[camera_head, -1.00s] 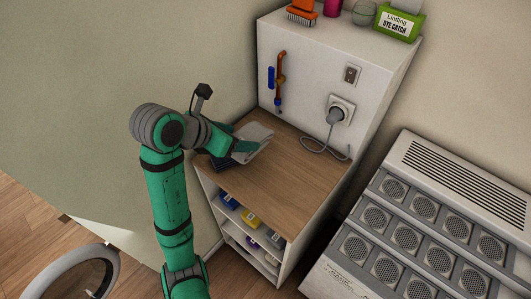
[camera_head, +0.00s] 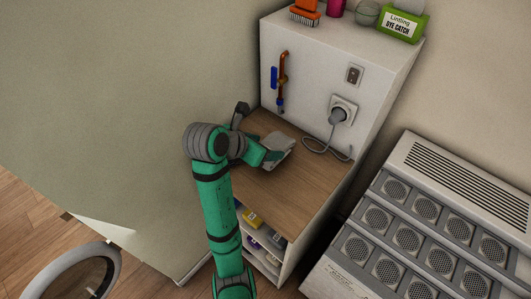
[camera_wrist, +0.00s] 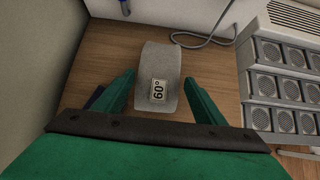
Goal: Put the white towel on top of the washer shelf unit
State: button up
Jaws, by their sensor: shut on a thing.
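The towel (camera_head: 281,150), light grey-white and folded, is in my gripper (camera_head: 268,155) over the left part of the wooden top (camera_head: 290,190) of the white shelf unit. In the wrist view the towel (camera_wrist: 160,62) lies between the two green fingers of my gripper (camera_wrist: 159,80), with a "60°" tag facing the camera. My gripper is shut on the towel. I cannot tell whether the towel touches the wood. My arm hides part of the unit's left edge.
A tall white panel (camera_head: 310,80) with a plug and cable (camera_head: 325,150) rises behind the wooden top. A brush (camera_head: 305,12) and a green box (camera_head: 402,22) stand above it. A grey vented unit (camera_head: 420,230) is at right.

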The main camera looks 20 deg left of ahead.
jog(key=shift+d+f, duration=0.25)
jog(key=shift+f, duration=0.15)
jog(key=shift+a+f, duration=0.15)
jog(key=shift+f, duration=1.15)
jog(key=shift+f, duration=0.1)
jog(key=o, duration=1)
jog(key=shift+c, duration=0.2)
jog(key=shift+r, duration=0.2)
jog(key=shift+s+a+r, duration=0.25)
jog(key=shift+s+r, duration=0.1)
jog(key=shift+r, duration=0.15)
jog(key=v, duration=1)
jog(key=shift+s, duration=0.35)
